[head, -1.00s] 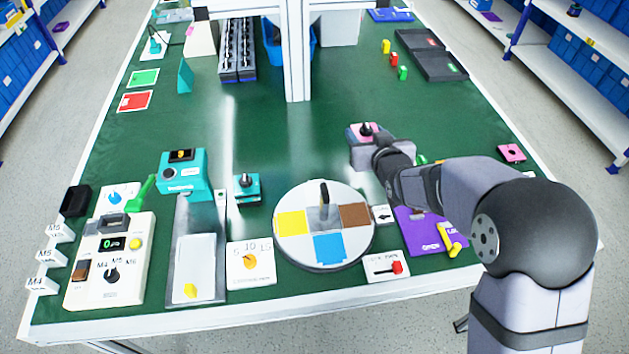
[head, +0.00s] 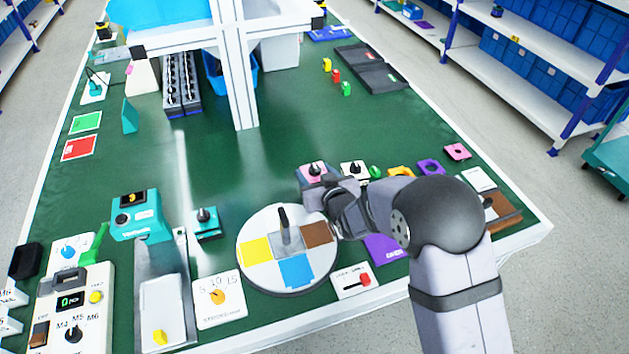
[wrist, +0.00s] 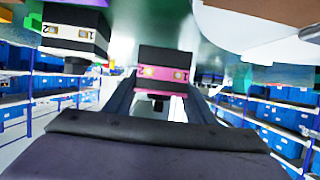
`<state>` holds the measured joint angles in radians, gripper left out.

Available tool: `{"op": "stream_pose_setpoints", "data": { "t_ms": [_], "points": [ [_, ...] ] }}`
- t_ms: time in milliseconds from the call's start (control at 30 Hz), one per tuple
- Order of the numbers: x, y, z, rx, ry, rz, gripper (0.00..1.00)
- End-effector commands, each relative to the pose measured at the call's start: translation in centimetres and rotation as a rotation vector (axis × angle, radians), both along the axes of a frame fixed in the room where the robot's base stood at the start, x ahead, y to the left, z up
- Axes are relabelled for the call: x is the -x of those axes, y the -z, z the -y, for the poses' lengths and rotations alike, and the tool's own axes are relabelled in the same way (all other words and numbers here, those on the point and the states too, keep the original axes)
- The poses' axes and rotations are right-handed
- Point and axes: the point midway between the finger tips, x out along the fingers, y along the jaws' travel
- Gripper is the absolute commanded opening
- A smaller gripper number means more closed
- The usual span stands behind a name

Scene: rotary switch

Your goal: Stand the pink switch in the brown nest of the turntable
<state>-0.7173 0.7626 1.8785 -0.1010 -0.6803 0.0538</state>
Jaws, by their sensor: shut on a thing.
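The pink switch (head: 313,171), with a dark knob on top, is between the fingers of my gripper (head: 328,185). My gripper is shut on it, behind the turntable and slightly right of its middle. In the wrist view, the pink-banded switch (wrist: 165,77) shows between the two grey fingers (wrist: 160,100). The white round turntable (head: 255,272) has a dark upright handle (head: 284,217) at its middle. Its brown nest (head: 318,233) is on the right side, near my arm, and looks empty. Yellow and blue nests are also on it. Whether the switch touches the table is unclear.
A white switch (head: 354,169) stands right of the pink one; it shows close by in the wrist view (wrist: 75,32). A teal switch (head: 206,222) stands left of the turntable. A red-lever panel (head: 353,281) lies at its front right. Green table behind is mostly clear.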

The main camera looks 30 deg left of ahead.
Motion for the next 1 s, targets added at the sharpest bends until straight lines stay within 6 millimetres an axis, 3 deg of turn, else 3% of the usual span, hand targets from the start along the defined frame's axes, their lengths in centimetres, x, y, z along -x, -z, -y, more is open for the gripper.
{"op": "stream_pose_setpoints", "data": {
  "t_ms": [233, 700, 733, 767, 800, 1000],
  "points": [
    [0.0, 2.7, 0.0, 0.0, 0.0, 0.0, 0.23],
    [0.0, 3.4, 0.0, -0.001, 0.0, 0.001, 0.23],
    [0.0, 3.3, 0.0, 0.0, 0.0, 0.0, 0.57],
    [0.0, 3.3, 0.0, 0.0, 0.0, 0.0, 0.64],
    [0.0, 3.3, 0.0, 0.0, 0.0, 0.0, 0.69],
    [0.0, 3.2, 0.0, 0.0, 0.0, 0.0, 0.69]
  ]
}}
